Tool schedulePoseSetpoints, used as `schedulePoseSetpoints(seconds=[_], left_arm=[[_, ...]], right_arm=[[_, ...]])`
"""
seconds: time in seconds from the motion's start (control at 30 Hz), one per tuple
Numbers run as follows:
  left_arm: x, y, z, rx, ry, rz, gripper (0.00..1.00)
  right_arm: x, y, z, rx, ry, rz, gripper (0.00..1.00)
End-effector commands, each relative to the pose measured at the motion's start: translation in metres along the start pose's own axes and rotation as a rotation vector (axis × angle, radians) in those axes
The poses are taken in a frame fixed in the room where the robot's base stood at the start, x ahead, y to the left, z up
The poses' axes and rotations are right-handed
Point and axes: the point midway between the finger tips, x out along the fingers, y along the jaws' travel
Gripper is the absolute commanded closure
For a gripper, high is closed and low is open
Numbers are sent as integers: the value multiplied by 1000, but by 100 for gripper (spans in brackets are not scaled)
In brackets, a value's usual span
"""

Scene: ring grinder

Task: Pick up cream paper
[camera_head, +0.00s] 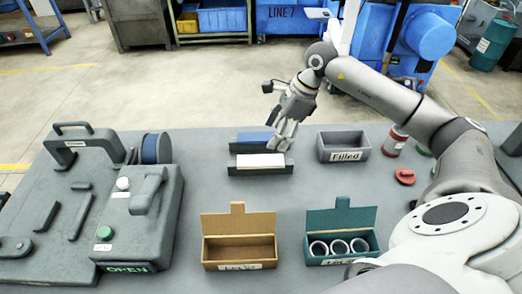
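The cream paper (261,160) lies as a pale stack in the front slot of a dark grey holder (260,171) on the table. A blue paper stack (254,137) lies in the slot behind it. My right gripper (279,147) points down over the right end of the holder, just behind and above the cream paper. Its fingers look apart, with nothing seen between them. Contact with the paper cannot be made out. My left gripper is not in view.
A grey bin marked "Filled" (344,156) stands right of the holder. An open brown box (239,254) and a teal box with white rings (341,262) stand in front. A grey machine (142,225) fills the left. A red-and-white can (394,143) and red lid (405,177) are right.

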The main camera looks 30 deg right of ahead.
Motion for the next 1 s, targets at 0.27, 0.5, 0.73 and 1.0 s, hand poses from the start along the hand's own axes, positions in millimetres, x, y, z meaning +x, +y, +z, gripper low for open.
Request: schedulePoseSetpoints(seconds=[0.27,0.5,0.73,1.0], left_arm=[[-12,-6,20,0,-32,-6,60],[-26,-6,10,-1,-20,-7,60],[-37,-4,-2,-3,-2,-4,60],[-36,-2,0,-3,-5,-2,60]], right_arm=[[40,1,1,0,-1,4,32],[60,2,0,2,-1,6,32],[91,2,-2,2,-2,3,32],[97,1,-3,0,-1,2,32]])
